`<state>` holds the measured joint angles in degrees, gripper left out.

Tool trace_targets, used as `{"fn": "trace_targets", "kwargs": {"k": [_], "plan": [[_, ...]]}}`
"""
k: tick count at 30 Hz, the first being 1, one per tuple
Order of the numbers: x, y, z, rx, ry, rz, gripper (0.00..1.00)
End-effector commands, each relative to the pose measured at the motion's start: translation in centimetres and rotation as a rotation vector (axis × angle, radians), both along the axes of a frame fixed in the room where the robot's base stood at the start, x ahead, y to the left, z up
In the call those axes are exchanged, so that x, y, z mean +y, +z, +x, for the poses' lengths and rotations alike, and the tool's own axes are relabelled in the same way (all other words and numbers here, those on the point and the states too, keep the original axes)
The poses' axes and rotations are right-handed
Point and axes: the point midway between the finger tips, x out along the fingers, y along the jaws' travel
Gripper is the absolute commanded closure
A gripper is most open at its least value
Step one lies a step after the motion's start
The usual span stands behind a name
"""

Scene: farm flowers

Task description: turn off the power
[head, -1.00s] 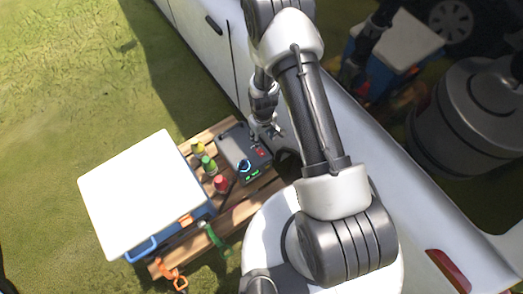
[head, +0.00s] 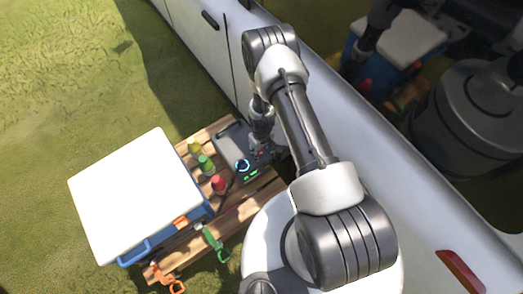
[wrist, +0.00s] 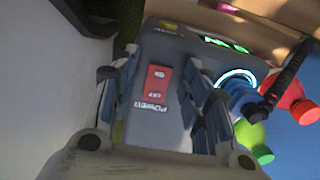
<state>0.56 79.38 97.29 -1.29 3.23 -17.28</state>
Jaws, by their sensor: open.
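A dark grey power box (head: 228,142) sits on the wooden pallet table beside the white vehicle. In the wrist view its face (wrist: 178,52) shows a red rocker switch (wrist: 158,80) marked ON and OFF, with the word POWER beside it. Green lit digits (wrist: 226,44) and a blue-ringed knob (wrist: 238,86) are also on the box. My gripper (head: 262,150) is over the box at its vehicle side. In the wrist view my gripper (wrist: 160,95) is open, its fingers on either side of the switch, with nothing between them. I cannot tell whether the fingertips touch the box.
Red (head: 219,184), green (head: 206,164) and yellow (head: 194,146) bottles stand between the box and a blue cooler with a white lid (head: 135,195). Orange clippers (head: 165,275) and green clippers (head: 214,241) lie at the table's front. The white vehicle (head: 345,130) is close on the right.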

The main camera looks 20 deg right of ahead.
Motion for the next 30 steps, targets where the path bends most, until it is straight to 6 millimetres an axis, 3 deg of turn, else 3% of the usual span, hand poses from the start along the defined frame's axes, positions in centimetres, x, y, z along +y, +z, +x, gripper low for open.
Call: {"fn": "trace_targets", "kwargs": {"k": [3,22,30], "plan": [[0.00,0.04,0.00,0.000,0.000,0.000,0.57],[0.00,0.05,-0.01,0.000,0.000,0.000,0.99],[0.26,-0.07,0.28,0.051,0.004,-0.009,1.00]]}}
